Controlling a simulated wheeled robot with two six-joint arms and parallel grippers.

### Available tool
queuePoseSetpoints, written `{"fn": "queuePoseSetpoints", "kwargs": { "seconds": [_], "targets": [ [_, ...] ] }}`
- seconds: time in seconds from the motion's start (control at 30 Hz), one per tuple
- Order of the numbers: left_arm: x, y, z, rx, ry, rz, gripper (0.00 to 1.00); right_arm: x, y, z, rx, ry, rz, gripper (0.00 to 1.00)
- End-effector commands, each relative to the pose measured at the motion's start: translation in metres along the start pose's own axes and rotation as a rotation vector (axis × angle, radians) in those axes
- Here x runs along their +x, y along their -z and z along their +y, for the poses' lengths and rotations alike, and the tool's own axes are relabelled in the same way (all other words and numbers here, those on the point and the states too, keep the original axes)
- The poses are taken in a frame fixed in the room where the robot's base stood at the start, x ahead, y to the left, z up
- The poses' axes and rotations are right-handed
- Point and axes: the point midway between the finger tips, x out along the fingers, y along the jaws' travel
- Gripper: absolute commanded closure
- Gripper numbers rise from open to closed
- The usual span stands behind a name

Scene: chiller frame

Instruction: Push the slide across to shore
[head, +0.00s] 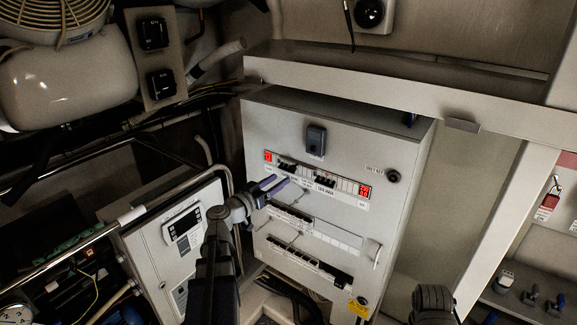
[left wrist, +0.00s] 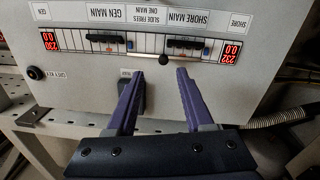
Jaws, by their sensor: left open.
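The changeover panel is a strip (head: 345,186) on the front of a grey cabinet, with red displays at both ends. In the left wrist view it appears upside down, with the shore main breakers (left wrist: 187,44) at right and the gen main breakers (left wrist: 105,38) at left. Between them, a dark round knob (left wrist: 163,60) stands at the strip's edge, closer to the shore breakers; the slide's plate is hard to make out. My left gripper (head: 274,184) is open and empty at the panel, its purple fingers either side of the knob in the left wrist view. Contact cannot be told.
The grey cabinet (head: 340,135) carries a dark latch (head: 316,140) above the strip and further breaker rows below. A controller box (head: 183,225) stands left of it. A steel beam (head: 400,95) crosses above, and a post slants at right.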

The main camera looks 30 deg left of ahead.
Motion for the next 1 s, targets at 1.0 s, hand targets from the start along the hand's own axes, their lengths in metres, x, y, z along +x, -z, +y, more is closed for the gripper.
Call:
{"fn": "queuePoseSetpoints", "kwargs": {
  "seconds": [1.0],
  "targets": [
    [0.076, 0.004, -0.006, 0.002, 0.012, 0.012, 0.48, 0.0, 0.0, 0.0, 0.0, 0.0, 0.0, 0.5]
  ]
}}
